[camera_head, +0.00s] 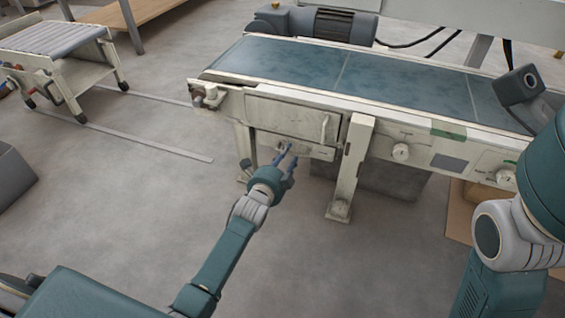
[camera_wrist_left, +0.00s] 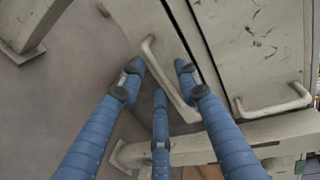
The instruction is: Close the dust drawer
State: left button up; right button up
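The dust drawer (camera_head: 310,149) appears to be the low pale front under the larger side panel of the conveyor machine. In the left wrist view a pale drawer front (camera_wrist_left: 150,18) carries a bar handle (camera_wrist_left: 163,75). My left gripper (camera_head: 288,156) is in front of this low front. In the left wrist view its blue fingers (camera_wrist_left: 159,86) are spread, with the handle between the two outer fingertips. I cannot tell whether they touch it. A dark gap runs beside the drawer front; how far the drawer stands out is unclear. My right gripper is not in view.
The larger side panel (camera_head: 290,113) above has its own handle (camera_head: 324,128), also in the left wrist view (camera_wrist_left: 275,106). A machine leg (camera_head: 350,170) stands just right of my left gripper. A roller table (camera_head: 60,50) is at far left. The floor between is mostly clear.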

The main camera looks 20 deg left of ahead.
pick_arm(q)
jog(key=v, duration=1.1)
jog(key=shift+s, duration=0.3)
jog(key=shift+r, duration=0.1)
